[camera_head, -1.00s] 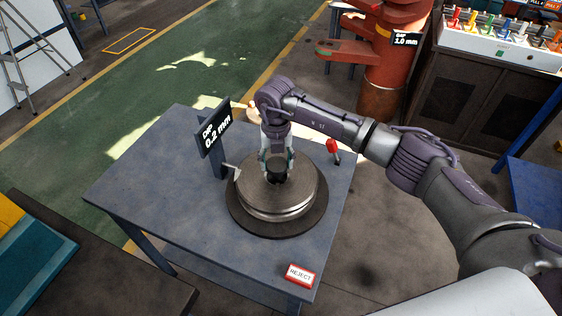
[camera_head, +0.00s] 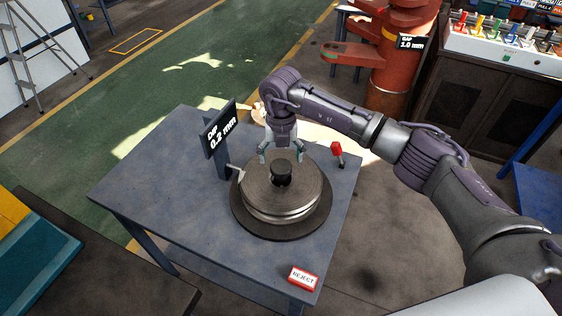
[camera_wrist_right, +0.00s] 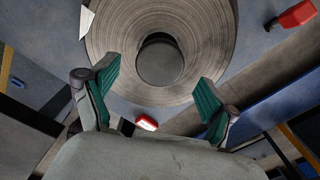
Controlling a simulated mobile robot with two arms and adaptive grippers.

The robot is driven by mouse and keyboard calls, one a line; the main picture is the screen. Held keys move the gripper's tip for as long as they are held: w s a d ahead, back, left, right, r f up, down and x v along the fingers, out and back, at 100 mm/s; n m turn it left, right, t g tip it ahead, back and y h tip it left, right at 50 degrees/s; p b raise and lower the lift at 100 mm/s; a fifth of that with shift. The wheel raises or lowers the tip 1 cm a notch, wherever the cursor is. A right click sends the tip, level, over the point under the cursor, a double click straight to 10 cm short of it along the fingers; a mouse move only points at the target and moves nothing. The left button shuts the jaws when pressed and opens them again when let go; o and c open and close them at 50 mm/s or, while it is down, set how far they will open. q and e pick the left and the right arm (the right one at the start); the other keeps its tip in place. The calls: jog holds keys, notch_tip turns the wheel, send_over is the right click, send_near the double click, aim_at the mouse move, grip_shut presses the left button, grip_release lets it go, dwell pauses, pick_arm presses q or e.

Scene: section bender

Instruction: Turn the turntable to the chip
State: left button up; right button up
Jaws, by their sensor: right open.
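The turntable (camera_head: 253,213) stands on a blue-grey table and carries a stack of round metal discs (camera_head: 262,197) with a black knob (camera_head: 281,170) at the centre. In the right wrist view the ringed top disc (camera_wrist_right: 110,35) and the dark round centre (camera_wrist_right: 160,60) lie between and beyond my fingers. My right gripper (camera_head: 281,157) is open and empty, just above and behind the knob, apart from it. A small pale pointer (camera_head: 235,170) sits at the disc's left edge. I cannot make out a chip on the discs. My left gripper is out of view.
A black sign (camera_head: 219,131) reading 0.2 mm stands behind left of the turntable. A red-tipped lever (camera_head: 337,149) stands at right. A REJECT plate (camera_head: 303,278) lies at the table's front corner. The table's left part (camera_head: 150,190) is clear.

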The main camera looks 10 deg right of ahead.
notch_tip(320, 180, up, 9)
dwell(0.3)
jog(key=shift+r, duration=0.1)
